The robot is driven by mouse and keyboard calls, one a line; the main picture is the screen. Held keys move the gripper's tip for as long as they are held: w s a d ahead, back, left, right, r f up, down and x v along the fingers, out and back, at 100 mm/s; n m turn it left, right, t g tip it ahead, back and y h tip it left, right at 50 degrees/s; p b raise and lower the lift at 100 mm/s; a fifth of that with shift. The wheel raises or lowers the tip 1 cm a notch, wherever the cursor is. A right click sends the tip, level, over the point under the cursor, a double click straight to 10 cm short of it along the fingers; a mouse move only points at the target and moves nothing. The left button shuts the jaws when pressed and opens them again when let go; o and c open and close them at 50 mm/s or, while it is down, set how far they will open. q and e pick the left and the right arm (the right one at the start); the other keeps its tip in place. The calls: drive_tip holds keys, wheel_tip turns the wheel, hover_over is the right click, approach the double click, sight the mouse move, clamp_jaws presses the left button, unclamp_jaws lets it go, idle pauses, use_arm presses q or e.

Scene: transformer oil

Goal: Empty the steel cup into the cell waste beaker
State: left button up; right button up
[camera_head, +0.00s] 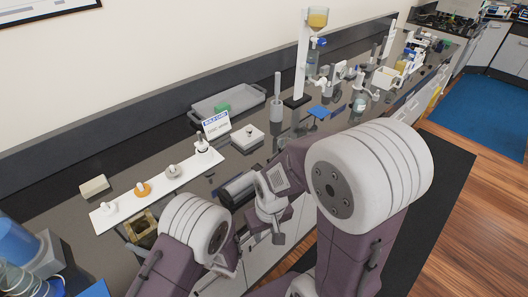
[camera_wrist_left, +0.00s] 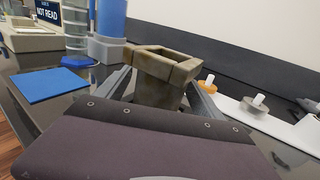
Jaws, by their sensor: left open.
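A square-rimmed, brownish metal vessel (camera_head: 142,226) stands at the counter's front left; it also shows in the left wrist view (camera_wrist_left: 160,68). I cannot tell surely if it is the steel cup. My left gripper (camera_wrist_left: 161,88) is open, with one finger on each side of the vessel; contact is unclear. In the head view my left arm partly hides it. My right gripper (camera_head: 278,237) hangs near the counter's front edge; its jaw state is unclear. A dark cylinder with a silver end (camera_head: 238,190) lies beside my right wrist. I cannot identify the cell waste beaker with certainty.
A white strip (camera_head: 128,203) with several small knobbed pieces lies behind the vessel. A blue cylinder on a grey base (camera_head: 16,243) and clear glassware (camera_head: 28,284) stand at the left edge. A grey tray (camera_head: 228,101) lies at the back. A blue mat (camera_wrist_left: 49,85) is near the glassware.

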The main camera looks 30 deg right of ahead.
sight(139, 223)
use_arm(q)
clamp_jaws()
wheel_tip(139, 223, up, 5)
drive_tip(key=p, duration=0.4)
drive_tip(key=shift+r+p, duration=0.1)
drive_tip(key=shift+p, duration=0.2)
drive_tip(key=c, duration=0.6)
unclamp_jaws()
clamp_jaws()
